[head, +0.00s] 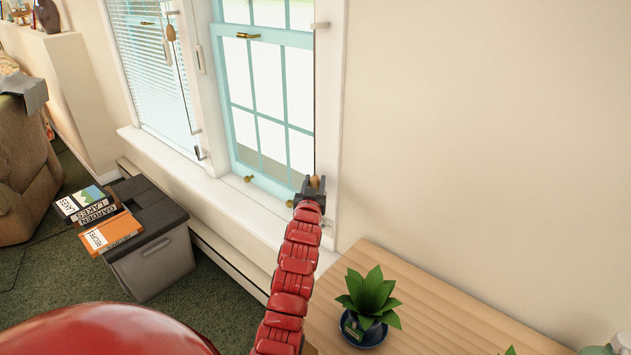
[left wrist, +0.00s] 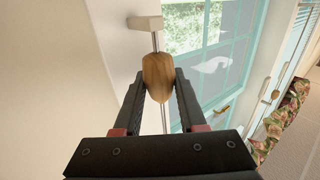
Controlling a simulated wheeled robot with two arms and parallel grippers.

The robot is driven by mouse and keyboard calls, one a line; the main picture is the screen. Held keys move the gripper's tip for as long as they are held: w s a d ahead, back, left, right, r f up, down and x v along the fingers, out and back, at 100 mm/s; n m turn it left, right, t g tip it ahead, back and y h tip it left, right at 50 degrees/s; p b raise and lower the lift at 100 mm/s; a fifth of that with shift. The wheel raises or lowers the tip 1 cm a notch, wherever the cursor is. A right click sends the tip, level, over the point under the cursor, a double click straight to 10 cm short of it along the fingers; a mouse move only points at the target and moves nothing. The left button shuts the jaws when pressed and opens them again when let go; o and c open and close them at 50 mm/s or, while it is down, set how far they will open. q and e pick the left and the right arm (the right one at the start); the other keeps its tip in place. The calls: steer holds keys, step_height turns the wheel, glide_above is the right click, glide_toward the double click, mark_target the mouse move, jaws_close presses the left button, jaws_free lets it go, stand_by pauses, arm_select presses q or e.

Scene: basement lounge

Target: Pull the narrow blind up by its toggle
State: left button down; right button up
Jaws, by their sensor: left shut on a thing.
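A wooden toggle (head: 315,182) hangs on a cord at the right side of the teal-framed window (head: 270,95). My left gripper (head: 309,187) is shut on this toggle, low on the window near the sill. In the left wrist view the brown toggle (left wrist: 158,77) sits between the two dark fingers of my left gripper (left wrist: 160,92), with cord running above and below it. No slats show over the visible part of this window. My right gripper is not in view.
A white slatted blind (head: 155,75) covers the left window, with another wooden toggle (head: 171,33) on its cord. A potted plant (head: 368,298) stands on a wooden top (head: 425,300) right of my arm. A grey box (head: 155,262) with books (head: 95,212) is at left.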

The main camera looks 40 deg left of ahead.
arm_select(q)
steer(key=shift+f, duration=0.35)
steer(key=c, duration=0.7)
jaws_free()
steer(key=shift+c, duration=0.2)
steer(key=shift+r, duration=0.1)
steer(key=shift+s+d, duration=0.3)
steer(key=shift+s, duration=0.25)
steer(key=v, duration=1.6)
steer(key=shift+d, duration=0.1)
